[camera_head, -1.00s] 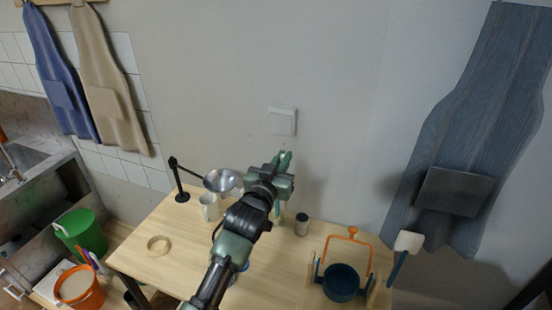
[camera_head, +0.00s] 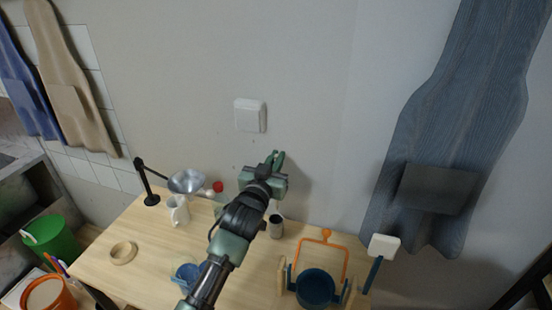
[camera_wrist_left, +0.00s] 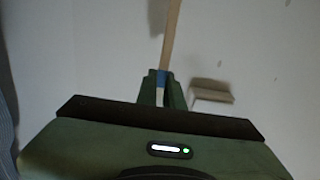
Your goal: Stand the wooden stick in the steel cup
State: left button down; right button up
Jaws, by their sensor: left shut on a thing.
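My left gripper (camera_head: 276,158) is raised in front of the wall, above the back of the table. In the left wrist view, the left gripper (camera_wrist_left: 162,88) is shut on a pale wooden stick (camera_wrist_left: 171,35) with a blue band at the jaws. The stick stands out beyond the fingers, slightly tilted. In the head view I cannot make the stick out. A small grey cup with a dark opening, seemingly the steel cup (camera_head: 277,229), stands upright on the table below the gripper, just right of my forearm. My right gripper is not in view.
A metal funnel (camera_head: 187,181) on a black stand, a white jug (camera_head: 178,211), a red ball (camera_head: 218,186), a blue cup (camera_head: 187,275) and a wooden ring (camera_head: 123,253) are left of my arm. A blue pot (camera_head: 315,287) by an orange frame (camera_head: 327,234) is at right.

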pick_arm(q)
jog(key=shift+a+f+b, duration=0.1)
jog(key=shift+f+b, duration=3)
jog(key=shift+f, duration=1.35)
jog(key=c, duration=1.5)
grip_release()
jog(key=shift+o, duration=0.2)
jog(key=shift+s, duration=0.1)
